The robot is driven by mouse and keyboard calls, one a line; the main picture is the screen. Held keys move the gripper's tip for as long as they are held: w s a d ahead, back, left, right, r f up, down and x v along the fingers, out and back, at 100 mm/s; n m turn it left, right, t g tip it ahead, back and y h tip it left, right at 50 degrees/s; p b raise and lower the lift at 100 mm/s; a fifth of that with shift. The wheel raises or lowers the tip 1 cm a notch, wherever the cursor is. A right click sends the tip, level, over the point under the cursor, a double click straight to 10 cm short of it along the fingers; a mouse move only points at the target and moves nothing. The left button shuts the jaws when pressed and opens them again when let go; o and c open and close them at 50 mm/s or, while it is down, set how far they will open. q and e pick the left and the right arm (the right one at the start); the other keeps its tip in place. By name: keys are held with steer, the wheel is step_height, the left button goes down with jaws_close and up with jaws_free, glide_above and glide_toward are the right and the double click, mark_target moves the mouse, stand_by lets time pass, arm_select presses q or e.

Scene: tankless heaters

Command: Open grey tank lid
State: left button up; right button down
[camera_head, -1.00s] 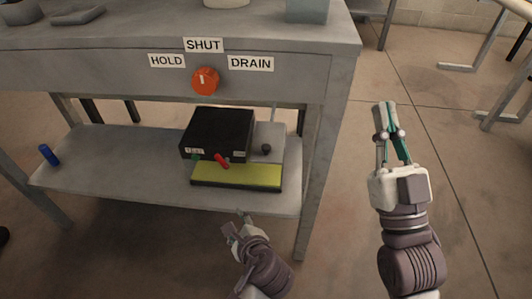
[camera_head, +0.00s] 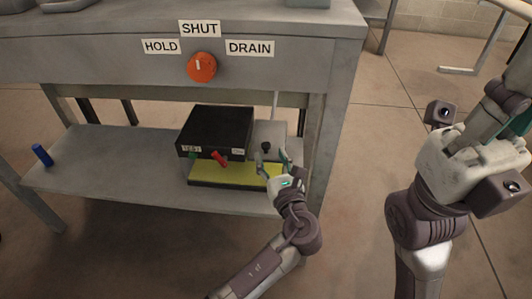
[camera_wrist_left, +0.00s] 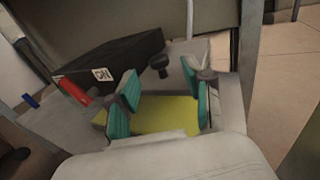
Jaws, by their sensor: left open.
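The grey tank lid (camera_head: 272,132) is the light grey top with a small black knob (camera_head: 266,146), beside a black box on the lower shelf. The lid looks shut. My left gripper (camera_head: 272,162) is open and empty, just in front of the knob and above the yellow panel. In the left wrist view the knob (camera_wrist_left: 158,64) stands beyond the gap between the teal finger pads (camera_wrist_left: 165,100), apart from them. My right gripper (camera_head: 512,112) is raised at the right edge, partly cut off, away from the bench.
The black box (camera_head: 215,128) has a red lever (camera_head: 220,158) and a green one, left of my left gripper. A yellow panel (camera_head: 230,174) lies at the front. The orange dial (camera_head: 202,67) is above. A blue cylinder (camera_head: 42,155) stands at the shelf's left end.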

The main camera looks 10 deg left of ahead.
mark_target(267, 150)
arm_select(q)
steer(key=shift+b+x, duration=0.85)
steer(key=shift+x, duration=1.55)
jaws_close()
